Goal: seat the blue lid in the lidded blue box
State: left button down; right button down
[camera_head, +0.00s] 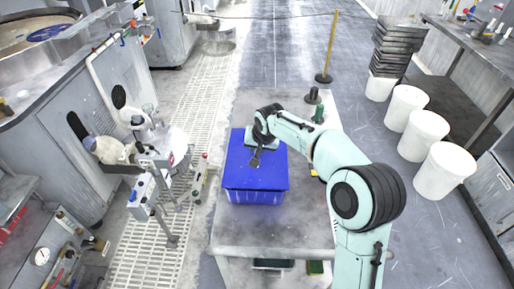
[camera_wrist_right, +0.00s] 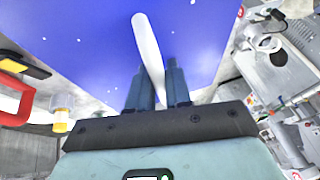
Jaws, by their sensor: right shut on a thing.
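The blue lid (camera_head: 243,171) lies flat over the top of the blue box (camera_head: 255,196), whose front wall shows below the lid's front edge. Whether the lid's rim is fully down on the box cannot be told. My right gripper (camera_head: 255,160) is over the lid, reaching in from the right. In the right wrist view, its fingers (camera_wrist_right: 155,88) are shut on the pale bar-like handle (camera_wrist_right: 147,45) of the lid (camera_wrist_right: 85,40). My left gripper is not in view.
A dark-based post and a green bottle (camera_head: 319,113) stand at the table's back right. White buckets (camera_head: 445,172) stand on the floor to the right. A machine with fittings (camera_head: 165,165) is at left.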

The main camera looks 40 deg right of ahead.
jog(key=shift+f+b, duration=0.65)
jog(key=shift+f, duration=0.3)
jog(key=c, duration=1)
grip_release()
jog(key=v, duration=1.3)
jog(key=shift+s+a+r+p, duration=0.1)
jog(key=shift+r+p, duration=0.05)
jog(key=shift+p, duration=0.2)
